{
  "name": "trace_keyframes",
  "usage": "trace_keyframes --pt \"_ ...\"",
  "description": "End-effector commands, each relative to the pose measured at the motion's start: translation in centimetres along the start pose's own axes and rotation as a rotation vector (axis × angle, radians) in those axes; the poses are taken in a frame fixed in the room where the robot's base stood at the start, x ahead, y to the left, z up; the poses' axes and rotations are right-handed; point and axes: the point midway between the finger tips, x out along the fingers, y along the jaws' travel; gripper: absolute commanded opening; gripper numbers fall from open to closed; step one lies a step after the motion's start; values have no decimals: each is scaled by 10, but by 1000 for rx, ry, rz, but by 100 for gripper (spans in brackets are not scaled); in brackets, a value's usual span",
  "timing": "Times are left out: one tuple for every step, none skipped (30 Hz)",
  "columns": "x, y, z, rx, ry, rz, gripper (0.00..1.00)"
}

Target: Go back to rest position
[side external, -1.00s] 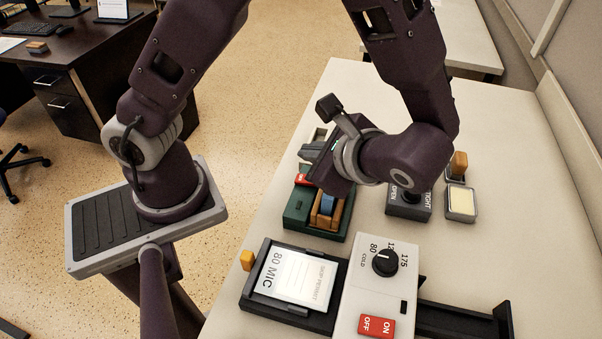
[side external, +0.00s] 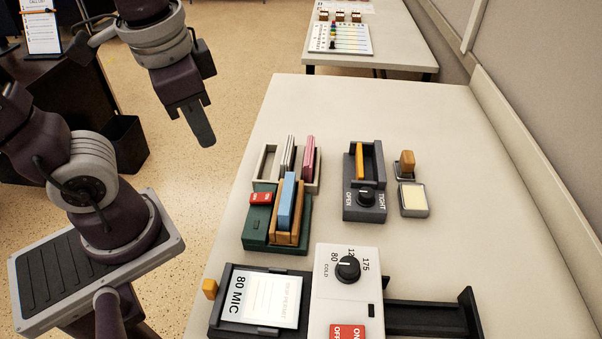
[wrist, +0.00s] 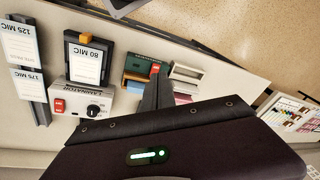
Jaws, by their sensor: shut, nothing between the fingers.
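My gripper (side external: 200,122) hangs at the upper left in the side external view, above the floor and off the left edge of the white table (side external: 300,100). Its fingers are together, point down and hold nothing. In the wrist view my gripper's dark finger (wrist: 157,92) shows from the side, with the table's devices beyond it. It is apart from every object on the table.
On the table stand a green device with a wooden holder and blue piece (side external: 287,205), a tray with pink and striped pieces (side external: 309,158), a grey OPEN/TIGHT device (side external: 365,200), a laminator (side external: 335,290) and an 80 MIC pouch tray (side external: 262,298). A dark bin (side external: 126,148) stands at left.

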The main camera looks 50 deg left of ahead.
Motion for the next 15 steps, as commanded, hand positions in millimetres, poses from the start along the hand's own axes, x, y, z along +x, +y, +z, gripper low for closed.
trace_keyframes --pt "-8 0 5 -74 89 23 0" --pt "-12 0 7 -111 137 36 0" --pt "-16 1 8 -154 194 49 0" --pt "-18 2 9 -180 228 57 0" --pt "-20 2 9 -201 257 62 0" --pt "-22 3 10 -221 286 67 0" --pt "-23 3 10 -231 302 69 0" --pt "-24 3 10 -238 312 71 0" --pt "-24 4 10 -243 319 73 0" --pt "-24 4 10 -244 321 73 0" --pt "-24 4 10 -244 321 73 0" --pt "-24 4 10 -243 320 73 0" --pt "-24 4 10 -242 319 73 0" --pt "-24 4 10 -242 319 73 0" --pt "-24 4 10 -242 319 73 0"
